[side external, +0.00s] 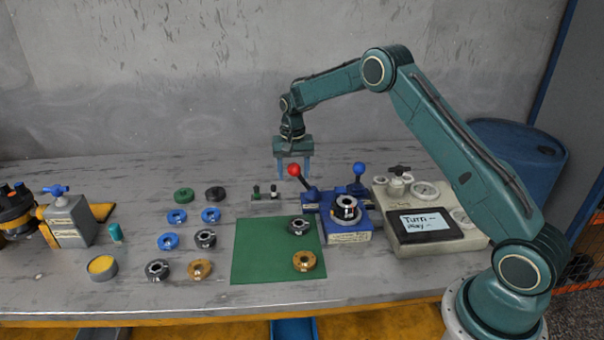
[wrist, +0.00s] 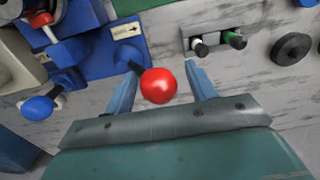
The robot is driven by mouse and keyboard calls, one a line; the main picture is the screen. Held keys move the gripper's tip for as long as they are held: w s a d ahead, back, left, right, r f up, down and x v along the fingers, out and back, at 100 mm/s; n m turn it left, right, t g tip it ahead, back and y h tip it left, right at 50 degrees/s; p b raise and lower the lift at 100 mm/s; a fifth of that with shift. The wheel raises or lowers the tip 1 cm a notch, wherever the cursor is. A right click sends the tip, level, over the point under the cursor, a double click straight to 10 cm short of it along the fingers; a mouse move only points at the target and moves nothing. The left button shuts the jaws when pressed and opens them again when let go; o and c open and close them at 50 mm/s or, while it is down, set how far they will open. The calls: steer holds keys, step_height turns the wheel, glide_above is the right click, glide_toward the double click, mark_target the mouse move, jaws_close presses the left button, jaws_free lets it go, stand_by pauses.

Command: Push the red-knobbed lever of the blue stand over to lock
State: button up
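The blue stand (side external: 348,236) sits right of the green mat, with a metal ringed part (side external: 346,207) on it. Its red-knobbed lever (side external: 294,170) leans to the left in the side view. My gripper (side external: 295,178) points down at this knob. In the wrist view the red knob (wrist: 158,85) appears between the two blue fingers of my gripper (wrist: 162,68), with a gap on each side. The fingers are apart; whether they touch the knob is not visible. The stand (wrist: 85,40) also shows there, with an arrow label beside the lever.
A blue-knobbed lever (side external: 359,169) rises at the stand's right side. A white device with a screen (side external: 427,222) stands right. The green mat (side external: 262,255) holds two ringed parts.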

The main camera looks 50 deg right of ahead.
steer(key=shift+r, duration=3.05)
